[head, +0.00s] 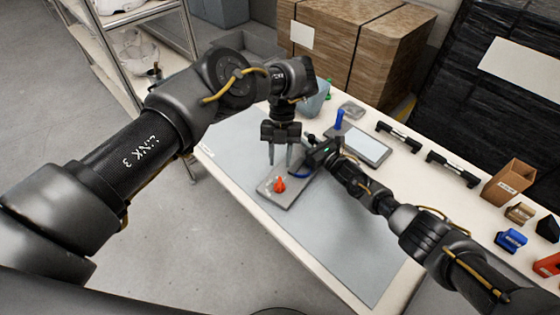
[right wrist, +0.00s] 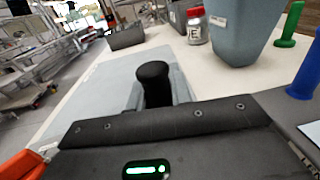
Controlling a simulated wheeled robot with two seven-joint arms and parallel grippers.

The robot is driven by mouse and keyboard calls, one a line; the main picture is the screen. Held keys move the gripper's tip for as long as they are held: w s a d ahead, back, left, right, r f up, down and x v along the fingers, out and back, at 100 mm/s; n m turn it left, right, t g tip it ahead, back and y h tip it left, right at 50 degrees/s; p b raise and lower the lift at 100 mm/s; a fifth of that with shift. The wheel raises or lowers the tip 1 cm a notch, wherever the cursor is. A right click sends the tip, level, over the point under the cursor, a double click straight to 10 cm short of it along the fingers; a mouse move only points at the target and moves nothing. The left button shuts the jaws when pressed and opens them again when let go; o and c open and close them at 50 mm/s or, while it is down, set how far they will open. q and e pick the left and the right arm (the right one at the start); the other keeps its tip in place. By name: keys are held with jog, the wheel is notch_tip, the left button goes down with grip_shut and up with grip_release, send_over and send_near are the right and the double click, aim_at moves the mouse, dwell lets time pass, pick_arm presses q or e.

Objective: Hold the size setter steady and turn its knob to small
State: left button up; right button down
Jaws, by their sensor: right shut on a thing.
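The size setter is a flat grey plate (head: 272,199) on the work mat, with an orange-red knob (head: 279,185) near its front. My left gripper (head: 281,166) points down above the plate, just behind the knob in the picture. Its two fingers are apart with nothing between them. My right gripper (head: 305,163) reaches in from the right, low at the plate's right side, and is shut on the size setter; its fingertips are mostly hidden. In the right wrist view a black upright post (right wrist: 154,84) stands beyond the gripper body, and part of an orange-red thing (right wrist: 22,165) shows at lower left.
The grey mat (head: 345,235) is clear in front. A blue upright handle (head: 339,119), a pale flat panel (head: 366,150) and black bars (head: 398,137) lie behind and right. A cardboard box (head: 508,181) and a blue block (head: 511,240) stand at right. A grey-blue bin (right wrist: 238,35) stands behind.

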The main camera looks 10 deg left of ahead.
jog(key=c, duration=1.2)
grip_release()
jog(key=shift+d, duration=0.1)
jog(key=v, duration=1.2)
jog(key=p+v, duration=0.2)
jog(key=v, duration=0.3)
jog(key=shift+s+d, duration=0.2)
jog(key=shift+s, duration=0.15)
jog(key=shift+s+d, duration=0.4)
